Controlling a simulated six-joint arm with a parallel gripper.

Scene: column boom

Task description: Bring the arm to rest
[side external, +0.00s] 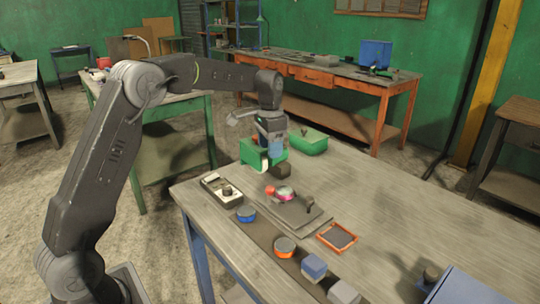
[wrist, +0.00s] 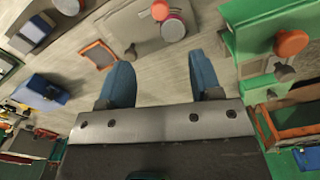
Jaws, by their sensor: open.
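My gripper (side external: 272,138) hangs from the arm over the far left part of the wooden workbench (side external: 400,220), pointing down. In the wrist view its two blue fingers (wrist: 160,78) stand wide apart, with only bare bench top between them. A green box (side external: 252,154) is close by the gripper in the side view; I cannot tell whether they touch. A grey board (side external: 305,219) with a pink and white round piece (side external: 286,194) lies nearer the camera.
An orange-rimmed tray (side external: 337,237), an orange-sided disc (side external: 285,247), a blue disc (side external: 246,213) and a pale box with a knob (side external: 222,191) lie on the bench. A green case (side external: 308,143) stands at its far edge. The bench's right middle is clear.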

